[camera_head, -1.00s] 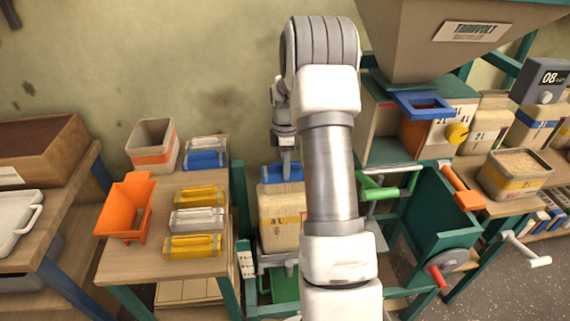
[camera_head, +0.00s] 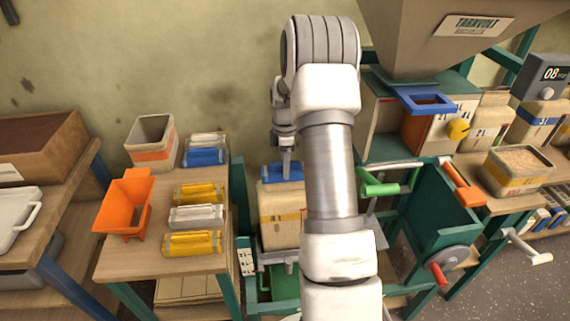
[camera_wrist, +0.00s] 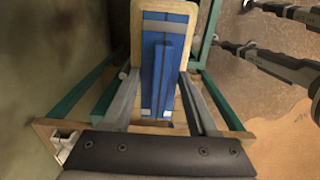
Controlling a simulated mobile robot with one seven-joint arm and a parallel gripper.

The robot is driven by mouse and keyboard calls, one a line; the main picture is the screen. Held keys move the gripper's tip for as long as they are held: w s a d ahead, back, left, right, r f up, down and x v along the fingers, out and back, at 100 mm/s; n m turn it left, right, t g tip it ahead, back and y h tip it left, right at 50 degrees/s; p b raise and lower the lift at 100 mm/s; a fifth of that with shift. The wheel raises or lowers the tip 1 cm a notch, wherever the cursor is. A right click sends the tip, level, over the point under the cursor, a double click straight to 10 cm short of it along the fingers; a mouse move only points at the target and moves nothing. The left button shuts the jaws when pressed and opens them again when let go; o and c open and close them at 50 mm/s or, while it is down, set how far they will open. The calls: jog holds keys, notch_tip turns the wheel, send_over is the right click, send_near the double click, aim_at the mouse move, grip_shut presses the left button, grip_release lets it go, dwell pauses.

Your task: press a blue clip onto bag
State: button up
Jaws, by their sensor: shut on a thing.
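A blue clip (camera_head: 271,174) lies across the top of a tan paper bag (camera_head: 279,222) in the head view. My gripper (camera_head: 287,170) comes down from above and is shut on the middle of the clip. The clip touches the bag's top edge; I cannot tell whether it is fully seated. In the wrist view the blue clip (camera_wrist: 153,70) shows a raised ridge, with the bag's tan top (camera_wrist: 166,7) around it. The right side of the bag is hidden behind my arm in the head view.
The bag stands in a green frame (camera_head: 240,205). On the left table (camera_head: 140,262) are spare yellow, silver and blue clips, an orange hopper (camera_head: 124,206) and a small bin (camera_head: 152,143). A green handle (camera_head: 382,187) and a blue-framed chute (camera_head: 424,104) stand right of my arm.

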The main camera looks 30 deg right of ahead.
jog(key=shift+f+b, duration=0.3)
jog(key=shift+f, duration=0.3)
dwell(0.4)
jog(key=o, duration=1.4)
jog(key=shift+r, duration=0.1)
jog(key=shift+r+p, duration=1.15)
jog(key=shift+r, duration=7.5)
